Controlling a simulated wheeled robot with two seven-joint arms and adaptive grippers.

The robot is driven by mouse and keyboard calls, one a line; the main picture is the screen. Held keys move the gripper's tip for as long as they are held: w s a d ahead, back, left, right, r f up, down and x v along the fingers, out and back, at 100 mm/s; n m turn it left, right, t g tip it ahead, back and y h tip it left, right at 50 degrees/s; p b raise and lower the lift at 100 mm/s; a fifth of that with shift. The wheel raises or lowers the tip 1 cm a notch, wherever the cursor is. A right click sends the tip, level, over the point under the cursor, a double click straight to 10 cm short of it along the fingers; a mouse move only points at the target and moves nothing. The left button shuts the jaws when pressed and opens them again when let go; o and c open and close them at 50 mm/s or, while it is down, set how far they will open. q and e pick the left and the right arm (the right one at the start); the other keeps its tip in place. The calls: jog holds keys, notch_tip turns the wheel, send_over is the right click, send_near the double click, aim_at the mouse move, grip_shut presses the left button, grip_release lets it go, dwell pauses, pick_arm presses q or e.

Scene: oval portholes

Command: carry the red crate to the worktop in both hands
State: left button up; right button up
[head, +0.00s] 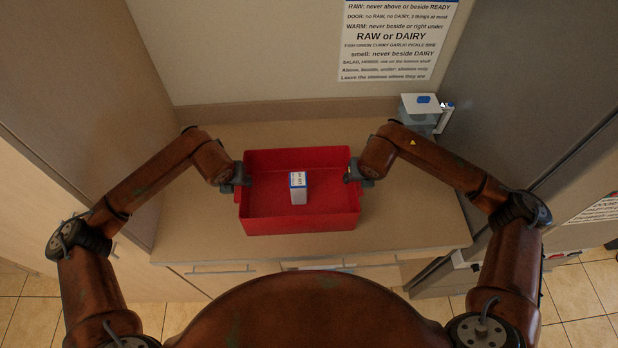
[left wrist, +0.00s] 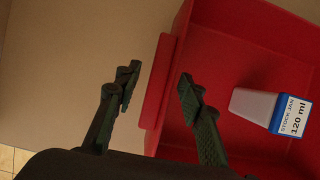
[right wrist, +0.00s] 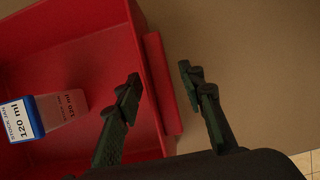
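The red crate (head: 300,222) sits on the worktop (head: 400,225) in the head view. A small white carton or jar with a blue top (head: 298,188), marked "120 ml", stands inside it. My left gripper (head: 246,178) is at the crate's left side. In the left wrist view its fingers (left wrist: 158,92) are open, one on each side of the crate's left wall and grip (left wrist: 160,85), with gaps. My right gripper (head: 352,175) is at the right side. In the right wrist view its fingers (right wrist: 160,90) are open around the crate's right grip (right wrist: 163,85).
A small pale container with a blue mark (head: 422,108) stands at the back right of the worktop. A printed rules sheet (head: 395,40) hangs on the back wall. Tall panels flank the worktop on both sides. Bare worktop surrounds the crate.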

jog(key=shift+r, duration=0.15)
pick_arm(q)
jog(key=v, duration=1.1)
pick_arm(e)
jog(key=v, duration=1.1)
jog(key=shift+s+r, duration=0.15)
jog(key=shift+r, duration=0.2)
pick_arm(q)
jog(key=shift+r, duration=0.15)
